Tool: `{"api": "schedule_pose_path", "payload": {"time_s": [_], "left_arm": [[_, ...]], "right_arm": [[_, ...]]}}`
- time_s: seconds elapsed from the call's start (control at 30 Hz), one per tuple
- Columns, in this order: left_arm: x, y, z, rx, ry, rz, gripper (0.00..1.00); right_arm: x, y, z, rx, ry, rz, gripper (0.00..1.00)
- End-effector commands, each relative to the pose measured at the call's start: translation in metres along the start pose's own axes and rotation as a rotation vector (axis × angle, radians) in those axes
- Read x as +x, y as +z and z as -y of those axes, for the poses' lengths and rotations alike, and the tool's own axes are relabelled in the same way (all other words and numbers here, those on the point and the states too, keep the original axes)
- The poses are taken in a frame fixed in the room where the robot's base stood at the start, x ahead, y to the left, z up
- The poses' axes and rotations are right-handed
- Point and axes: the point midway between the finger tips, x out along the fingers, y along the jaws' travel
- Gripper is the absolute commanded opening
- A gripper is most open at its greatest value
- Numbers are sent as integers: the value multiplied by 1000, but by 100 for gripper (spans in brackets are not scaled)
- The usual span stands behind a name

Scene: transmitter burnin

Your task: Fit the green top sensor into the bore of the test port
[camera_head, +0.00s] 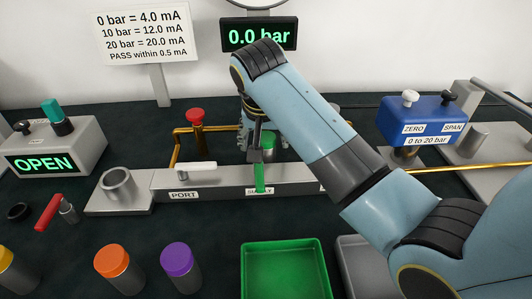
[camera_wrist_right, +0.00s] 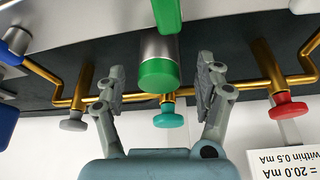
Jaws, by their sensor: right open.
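The green top sensor (camera_head: 268,142), a silver cylinder with a green cap, stands just behind the grey manifold block, partly hidden by my right gripper. In the right wrist view the green top sensor (camera_wrist_right: 158,75) is between the two fingers, with gaps on both sides. My right gripper (camera_wrist_right: 160,83) is open around it; in the head view the gripper (camera_head: 257,135) is partly hidden behind my own arm. The test port (camera_head: 118,183) is an empty-looking upright metal cup on the grey base at the left. My left gripper is not in view.
The manifold block (camera_head: 225,181) carries a white PORT handle (camera_head: 189,171) and a green SUPPLY handle (camera_head: 260,179). Brass pipes with knobs run behind. Orange (camera_head: 112,262) and purple (camera_head: 178,259) capped sensors stand in front, beside a green tray (camera_head: 285,243). The display reads 0.0 bar.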

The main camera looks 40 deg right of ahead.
Motion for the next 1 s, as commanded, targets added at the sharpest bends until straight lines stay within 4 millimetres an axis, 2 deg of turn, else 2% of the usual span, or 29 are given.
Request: {"api": "schedule_pose_path", "payload": {"time_s": [0.1, 0.23, 0.53, 1.0], "left_arm": [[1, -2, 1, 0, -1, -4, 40], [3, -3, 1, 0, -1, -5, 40], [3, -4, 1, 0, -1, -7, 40], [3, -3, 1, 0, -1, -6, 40]], "right_arm": [[21, 3, -2, -2, 3, 3, 70], [37, 3, -2, -1, 2, 3, 70], [41, 2, -2, -1, 0, 1, 69], [41, 3, -2, -1, 0, 2, 8]]}}
